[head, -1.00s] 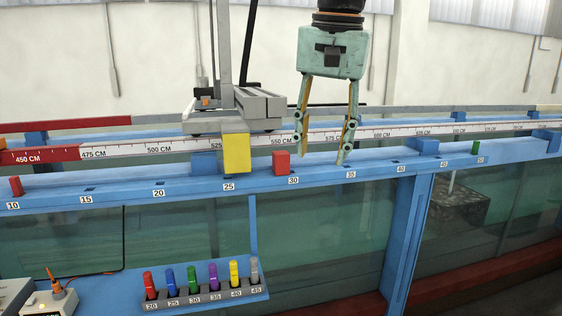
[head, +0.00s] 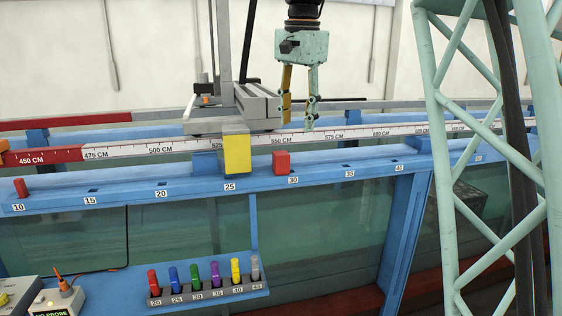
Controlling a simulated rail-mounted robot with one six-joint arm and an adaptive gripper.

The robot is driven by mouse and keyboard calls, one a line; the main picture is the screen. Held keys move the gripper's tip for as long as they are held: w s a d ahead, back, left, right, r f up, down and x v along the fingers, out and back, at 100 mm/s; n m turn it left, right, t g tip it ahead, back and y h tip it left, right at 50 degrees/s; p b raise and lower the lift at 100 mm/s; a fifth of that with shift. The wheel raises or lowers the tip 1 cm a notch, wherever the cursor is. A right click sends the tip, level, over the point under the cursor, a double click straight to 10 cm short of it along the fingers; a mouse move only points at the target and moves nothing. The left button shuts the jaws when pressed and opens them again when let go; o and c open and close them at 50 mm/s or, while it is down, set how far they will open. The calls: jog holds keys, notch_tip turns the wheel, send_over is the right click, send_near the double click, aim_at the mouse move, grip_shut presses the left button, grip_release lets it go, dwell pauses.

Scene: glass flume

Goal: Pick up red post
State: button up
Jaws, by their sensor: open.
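A small red post (head: 153,283) stands upright in the slot labelled 20, at the left end of the grey rack (head: 215,294) on the flume's front. Another short red peg (head: 21,188) stands in the blue rail at the 10 mark. A red block (head: 282,162) sits on the rail near the 30 mark. I cannot tell from the view alone which red piece is the post meant. My gripper (head: 298,116) hangs above and behind the rail, up and right of the red block. Its fingers point down, apart and empty.
The rack also holds blue, green, purple, yellow and grey posts (head: 255,268). A yellow block (head: 237,154) and a grey carriage (head: 240,108) stand left of my gripper. The blue rail (head: 120,194) has empty slots. A probe box (head: 60,298) stands lower left.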

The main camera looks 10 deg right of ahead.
jog(key=w+f+m+p, duration=0.3)
jog(key=w+p, duration=0.1)
jog(key=w, duration=1)
jog(key=m+g+p, duration=0.2)
jog(key=m+p, duration=0.1)
jog(key=m, duration=0.1)
send_over(281, 153)
jog(key=shift+f, duration=3.5)
jog(key=shift+f, duration=0.15)
notch_tip(281, 153, down, 7)
jog(key=shift+r, duration=0.1)
jog(key=shift+f, duration=0.75)
jog(key=shift+f, duration=2.6)
